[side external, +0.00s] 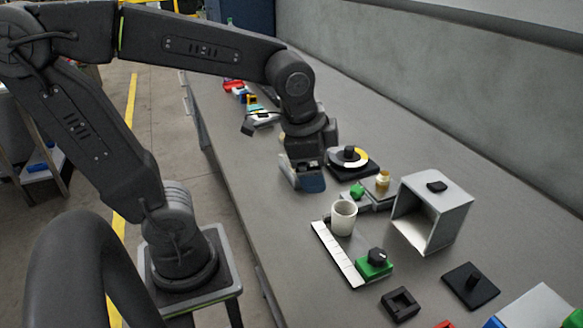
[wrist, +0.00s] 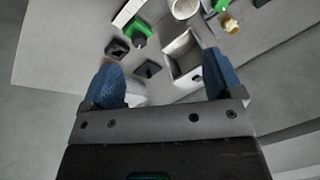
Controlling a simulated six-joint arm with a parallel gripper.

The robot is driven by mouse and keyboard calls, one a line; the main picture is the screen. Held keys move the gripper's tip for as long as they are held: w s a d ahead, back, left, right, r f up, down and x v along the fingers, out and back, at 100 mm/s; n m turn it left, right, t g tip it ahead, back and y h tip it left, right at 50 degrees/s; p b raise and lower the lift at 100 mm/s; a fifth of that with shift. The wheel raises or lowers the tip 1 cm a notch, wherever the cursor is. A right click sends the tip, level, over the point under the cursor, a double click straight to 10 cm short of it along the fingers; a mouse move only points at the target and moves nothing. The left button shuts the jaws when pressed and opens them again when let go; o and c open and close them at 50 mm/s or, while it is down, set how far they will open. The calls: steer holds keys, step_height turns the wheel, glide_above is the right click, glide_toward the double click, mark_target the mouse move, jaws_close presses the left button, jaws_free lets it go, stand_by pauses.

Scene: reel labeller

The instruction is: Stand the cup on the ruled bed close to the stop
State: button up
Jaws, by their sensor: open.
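The white cup (side external: 343,217) stands upright on the bench beside the far end of the ruled bed (side external: 338,254), a white strip with marks. Whether its base touches the strip I cannot tell. At the bed's near end is the stop, a green block with a black knob (side external: 375,265). In the wrist view the cup (wrist: 185,8), the stop (wrist: 140,32) and part of the bed (wrist: 126,13) show at the top, cut by the edge. My gripper (side external: 304,181) is above the bench, left of and beyond the cup. Its blue fingers (wrist: 164,80) are apart and empty.
A grey open-fronted box (side external: 455,212) stands right of the cup. A reel on a black base (side external: 367,171) is beyond. Black fixtures (side external: 400,303) (side external: 471,286) lie near front.

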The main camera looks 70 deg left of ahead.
steer(key=s+n, duration=0.2)
steer(key=s+n+t, duration=0.1)
steer(key=n, duration=0.1)
steer(key=s+d+r+n+t+h, duration=0.1)
steer(key=s+n, duration=0.1)
steer(key=shift+s, duration=0.35)
